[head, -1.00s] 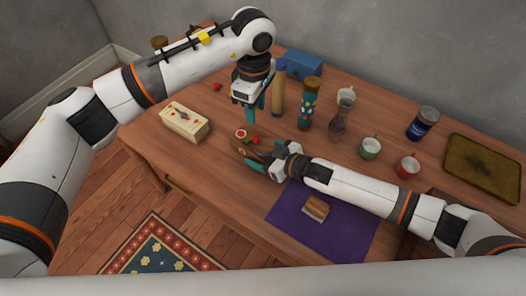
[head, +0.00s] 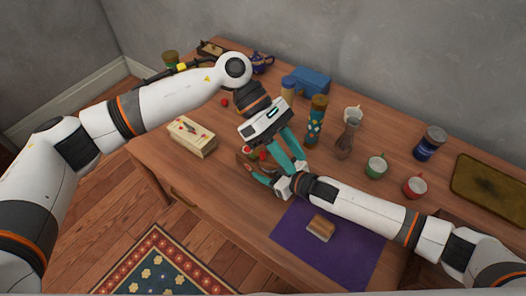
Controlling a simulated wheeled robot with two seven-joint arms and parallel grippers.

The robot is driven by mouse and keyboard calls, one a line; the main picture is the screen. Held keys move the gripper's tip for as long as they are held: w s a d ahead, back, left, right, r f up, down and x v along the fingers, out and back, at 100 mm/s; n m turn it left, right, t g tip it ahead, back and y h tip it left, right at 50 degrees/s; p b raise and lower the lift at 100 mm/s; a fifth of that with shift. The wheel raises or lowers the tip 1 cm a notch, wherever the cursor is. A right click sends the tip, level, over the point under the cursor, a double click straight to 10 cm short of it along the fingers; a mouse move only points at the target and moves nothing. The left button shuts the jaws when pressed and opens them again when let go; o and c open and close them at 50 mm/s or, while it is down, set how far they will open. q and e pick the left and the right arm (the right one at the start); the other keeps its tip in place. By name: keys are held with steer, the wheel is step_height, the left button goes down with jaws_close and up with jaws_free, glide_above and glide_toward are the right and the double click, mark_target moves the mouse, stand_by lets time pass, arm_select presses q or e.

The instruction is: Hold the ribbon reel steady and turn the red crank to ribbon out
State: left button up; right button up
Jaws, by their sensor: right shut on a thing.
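The ribbon reel (head: 243,164) is a small brown wooden thing on the table, left of my grippers. Red bits and a green-and-white round part show at its top, mostly hidden behind my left gripper's body. I cannot make out the crank clearly. My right gripper (head: 264,178) reaches in from the right, low over the table, and is shut on the reel's near side. My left gripper (head: 291,158) is above and right of the reel, its teal fingers apart and empty, close over my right wrist.
A cream box (head: 192,138) stands left of the reel. A patterned cylinder (head: 316,120), a glass vase (head: 349,138), a green mug (head: 376,166) and a red mug (head: 415,187) stand to the right. A purple mat (head: 290,222) with a brown block (head: 320,228) lies in front.

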arm_select(q)
step_height(320, 180, up, 10)
steer(key=w+n+h, duration=0.2)
steer(key=n+h, duration=0.6)
steer(key=h, duration=0.3)
steer(key=w+a+n+t+h, duration=0.1)
steer(key=w+a+n+t, duration=0.2)
steer(key=w+n+t, duration=0.5)
steer(key=w+a+n+t+h, duration=0.1)
steer(key=w+a+n+t, duration=0.15)
steer(key=n+t, duration=0.65)
steer(key=n+g+y, duration=0.4)
steer(key=n+y, duration=0.4)
steer(key=n, duration=1.3)
glide_toward(261, 153)
steer(key=x, duration=1)
steer(key=shift+w+d+f, duration=0.1)
steer(key=shift+w+d, duration=0.05)
steer(key=shift+d, duration=0.1)
